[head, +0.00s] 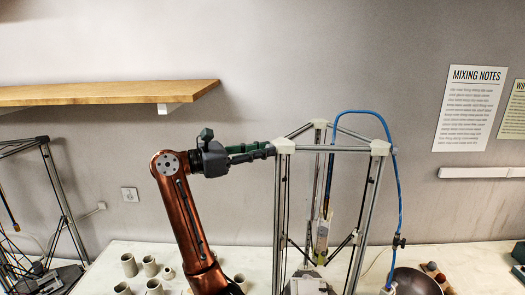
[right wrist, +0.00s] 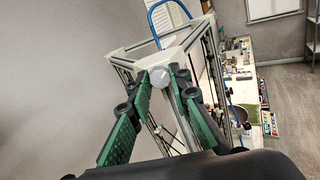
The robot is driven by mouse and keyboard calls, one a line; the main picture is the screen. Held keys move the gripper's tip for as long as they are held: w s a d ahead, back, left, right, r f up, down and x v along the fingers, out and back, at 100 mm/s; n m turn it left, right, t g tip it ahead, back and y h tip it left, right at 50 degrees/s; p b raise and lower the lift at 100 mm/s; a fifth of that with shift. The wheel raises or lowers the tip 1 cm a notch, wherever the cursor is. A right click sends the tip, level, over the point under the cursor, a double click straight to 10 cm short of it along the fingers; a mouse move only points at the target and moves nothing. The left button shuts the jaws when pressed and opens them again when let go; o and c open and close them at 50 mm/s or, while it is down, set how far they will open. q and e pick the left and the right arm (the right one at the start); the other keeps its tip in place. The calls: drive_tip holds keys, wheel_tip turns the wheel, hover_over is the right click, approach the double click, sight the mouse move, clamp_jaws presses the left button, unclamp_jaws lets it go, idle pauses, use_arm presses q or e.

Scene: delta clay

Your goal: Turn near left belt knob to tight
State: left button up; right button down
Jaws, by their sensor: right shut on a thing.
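The delta clay printer (head: 365,215) stands on the white bench, with metal posts and white top corner blocks. My right gripper (head: 268,151) reaches its near left top corner (head: 284,146). In the right wrist view, a round pale belt knob (right wrist: 160,77) sits on the facing side of that corner. The green fingers of my right gripper (right wrist: 161,80) are shut on the knob, one on each side. In the head view the knob is hidden behind the fingertips. I cannot read its turn angle. My left gripper is in neither view.
A wooden shelf (head: 110,93) juts from the wall at upper left. A second printer frame (head: 58,185) stands at the far left. Several pale cups (head: 129,265) stand on the bench (head: 450,257). A blue hose (head: 398,180) loops over the printer, and a dark bowl (head: 415,282) sits to its right.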

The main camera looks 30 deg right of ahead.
drive_tip(key=m+b, duration=0.2)
drive_tip(key=m, duration=1.7)
drive_tip(key=shift+t, duration=0.3)
idle(0.4)
drive_tip(key=c, duration=1.8)
unclamp_jaws()
drive_tip(key=shift+o, duration=0.2)
drive_tip(key=shift+a, duration=0.1)
